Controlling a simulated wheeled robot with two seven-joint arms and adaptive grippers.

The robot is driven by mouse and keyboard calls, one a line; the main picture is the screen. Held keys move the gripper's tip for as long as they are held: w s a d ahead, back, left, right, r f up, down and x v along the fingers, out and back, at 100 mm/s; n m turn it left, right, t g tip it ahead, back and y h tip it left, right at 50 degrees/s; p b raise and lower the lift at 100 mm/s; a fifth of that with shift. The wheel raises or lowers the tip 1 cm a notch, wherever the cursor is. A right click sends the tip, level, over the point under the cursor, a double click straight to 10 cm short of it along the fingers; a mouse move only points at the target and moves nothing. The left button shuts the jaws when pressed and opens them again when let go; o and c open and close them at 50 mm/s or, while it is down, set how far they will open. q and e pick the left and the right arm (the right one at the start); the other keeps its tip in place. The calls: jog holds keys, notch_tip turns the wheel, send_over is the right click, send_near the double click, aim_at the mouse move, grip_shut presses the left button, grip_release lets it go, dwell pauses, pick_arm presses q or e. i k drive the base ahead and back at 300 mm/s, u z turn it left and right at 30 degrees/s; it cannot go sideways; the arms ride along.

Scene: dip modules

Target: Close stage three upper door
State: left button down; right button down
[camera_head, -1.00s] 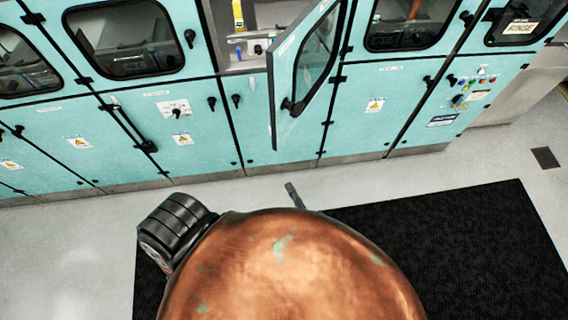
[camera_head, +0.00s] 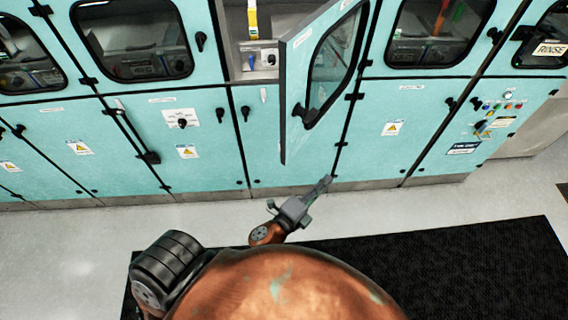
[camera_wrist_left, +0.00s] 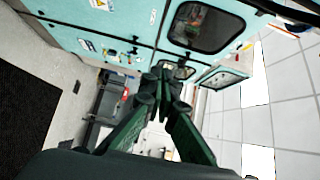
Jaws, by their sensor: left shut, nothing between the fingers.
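The open upper door (camera_head: 322,75) is a teal panel with a dark-framed window, and it stands swung outward from the cabinet row. Its compartment (camera_head: 262,50) shows open to the left of the door, with a yellow item and a small control box inside. My left gripper (camera_head: 325,183) is in front of the cabinets, below and slightly right of the door's lower edge, and apart from it. It is shut and empty. In the left wrist view the fingers (camera_wrist_left: 165,80) come together at the tips, with teal cabinet fronts beyond. My right gripper is not in view.
The teal cabinet row has closed windowed upper doors (camera_head: 130,40) on either side and lower panels (camera_head: 385,125) with warning labels. A control panel with coloured buttons (camera_head: 497,107) is at the right. A black mat (camera_head: 470,265) lies on the grey floor, which is otherwise clear.

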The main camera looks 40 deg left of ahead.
aim_at(335, 62)
jog(key=u, duration=3.05)
jog(key=k, duration=0.35)
jog(key=z, duration=2.25)
